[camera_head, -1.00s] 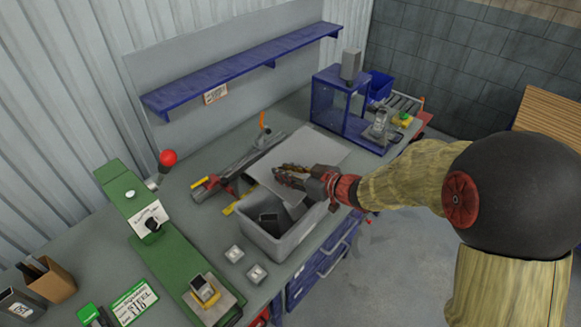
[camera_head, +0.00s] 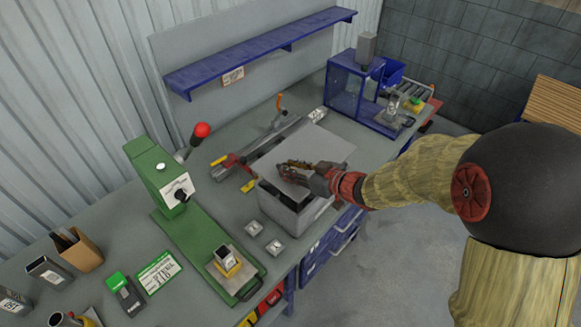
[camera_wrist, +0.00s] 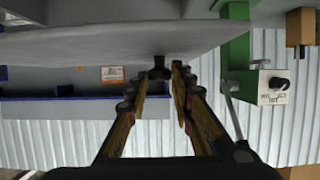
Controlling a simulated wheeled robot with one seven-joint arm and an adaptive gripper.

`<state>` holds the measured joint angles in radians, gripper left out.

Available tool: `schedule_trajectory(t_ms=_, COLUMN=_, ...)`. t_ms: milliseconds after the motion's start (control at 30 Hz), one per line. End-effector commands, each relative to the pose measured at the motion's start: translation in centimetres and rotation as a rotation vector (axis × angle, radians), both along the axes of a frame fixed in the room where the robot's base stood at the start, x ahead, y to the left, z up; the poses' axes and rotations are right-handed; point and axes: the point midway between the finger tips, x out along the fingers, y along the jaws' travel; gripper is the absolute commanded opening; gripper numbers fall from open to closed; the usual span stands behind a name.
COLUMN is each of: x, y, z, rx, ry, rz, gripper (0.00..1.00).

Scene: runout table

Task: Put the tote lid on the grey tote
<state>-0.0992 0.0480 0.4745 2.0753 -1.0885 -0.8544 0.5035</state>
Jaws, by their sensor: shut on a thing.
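The tote lid (camera_head: 326,146) is a flat light-grey plate, held by my gripper (camera_head: 290,172) above the grey tote. It spans the top of the wrist view (camera_wrist: 110,38), where my gripper's fingers (camera_wrist: 160,78) close around a dark knob on it. The grey tote (camera_head: 305,220) stands near the table's front edge. The lid hides most of its opening; a dark gap shows at the front left. The lid sits off toward the back right of the tote, and I cannot tell whether they touch.
A green press (camera_head: 165,180) stands left of the tote. Two small metal blocks (camera_head: 264,237) lie just left of it. A rail with clamps (camera_head: 262,145) lies behind. A blue frame (camera_head: 350,95) stands at the back right, and a blue shelf (camera_head: 260,50) hangs on the wall.

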Motion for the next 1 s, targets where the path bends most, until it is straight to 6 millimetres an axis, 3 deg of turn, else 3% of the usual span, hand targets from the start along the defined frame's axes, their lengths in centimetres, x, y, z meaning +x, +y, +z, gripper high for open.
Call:
schedule_trajectory(t_ms=600, x=0.0, y=0.0, z=-6.1, rx=0.000, ry=0.002, rz=0.001, gripper=0.00)
schedule_trajectory(t_ms=1000, x=0.0, y=0.0, z=-6.5, rx=0.000, ry=0.000, rz=0.001, gripper=0.00)
